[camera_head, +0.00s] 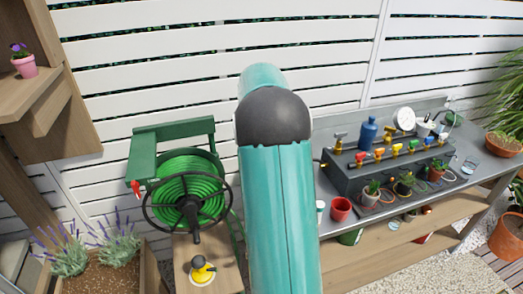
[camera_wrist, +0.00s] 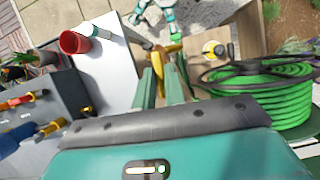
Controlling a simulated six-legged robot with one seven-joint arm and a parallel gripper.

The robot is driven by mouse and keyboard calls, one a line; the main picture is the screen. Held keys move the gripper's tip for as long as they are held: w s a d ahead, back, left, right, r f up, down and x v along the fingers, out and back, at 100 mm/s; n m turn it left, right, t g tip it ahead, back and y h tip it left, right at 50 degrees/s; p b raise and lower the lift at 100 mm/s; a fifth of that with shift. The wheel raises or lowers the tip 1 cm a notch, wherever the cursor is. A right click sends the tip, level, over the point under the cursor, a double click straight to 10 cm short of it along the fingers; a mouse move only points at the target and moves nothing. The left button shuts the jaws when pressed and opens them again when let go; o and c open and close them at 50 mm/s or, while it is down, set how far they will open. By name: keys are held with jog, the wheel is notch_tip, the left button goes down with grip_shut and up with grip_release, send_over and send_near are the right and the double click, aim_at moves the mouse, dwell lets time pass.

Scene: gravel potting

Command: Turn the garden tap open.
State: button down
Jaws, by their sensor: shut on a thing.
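My gripper (camera_wrist: 165,68) shows in the wrist view, its two green fingers shut on a yellow-brass piece that looks like the garden tap's handle (camera_wrist: 166,50). The piece lies across the fingertips, beside the edge of the light bench top. Its lower part and how far it is turned cannot be made out. In the head view my teal arm rises through the middle and hides my gripper and this piece.
A green hose reel (camera_head: 190,200) stands left of my arm. A yellow-topped item (camera_head: 202,269) sits on a wooden surface below it. The metal bench (camera_head: 328,226) at right holds a red cup (camera_head: 341,208) and a grey block (camera_head: 347,181) with several coloured-handled fittings.

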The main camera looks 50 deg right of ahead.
jog(key=shift+a+n, duration=0.1)
jog(key=shift+n, duration=0.4)
jog(key=c, duration=1.5)
grip_release()
jog(key=shift+o, duration=0.2)
jog(key=shift+r, duration=0.1)
jog(key=v, duration=1.1)
jog(key=shift+w+r, duration=0.25)
jog(key=shift+r, duration=0.15)
jog(key=shift+a, duration=0.1)
